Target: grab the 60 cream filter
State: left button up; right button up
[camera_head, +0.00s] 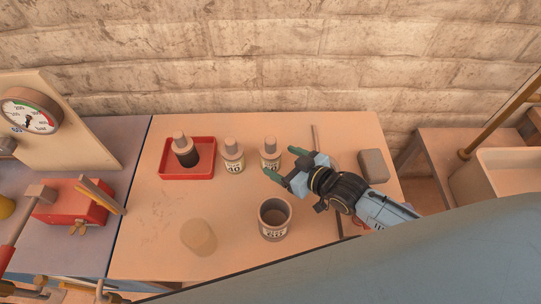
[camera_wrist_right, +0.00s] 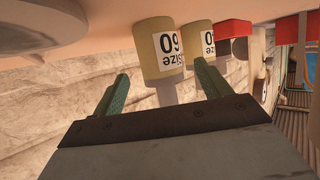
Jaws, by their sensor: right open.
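The 60 cream filter (camera_head: 268,157) stands upright on the table, right of another cream filter (camera_head: 233,160). In the wrist view, which is upside down, its label reads 60 (camera_wrist_right: 156,48). The other filter (camera_wrist_right: 197,38) is behind it, its label partly hidden. My right gripper (camera_head: 278,161) comes from the right, with its green fingers open and empty. In the wrist view the fingers (camera_wrist_right: 162,70) point at the 60 filter, one towards each side. I see no clear contact. My left gripper is not in view.
A red tray (camera_head: 165,174) holds a dark filter (camera_head: 187,157) at the left. A grey block (camera_head: 373,165) lies at the right. The gauge (camera_head: 30,112) is far left.

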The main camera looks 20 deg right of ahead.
aim_at(270, 155)
jog(key=x, duration=0.5)
jog(key=shift+w+a+r, duration=0.15)
jog(key=shift+w, duration=0.05)
jog(key=c, duration=1.1)
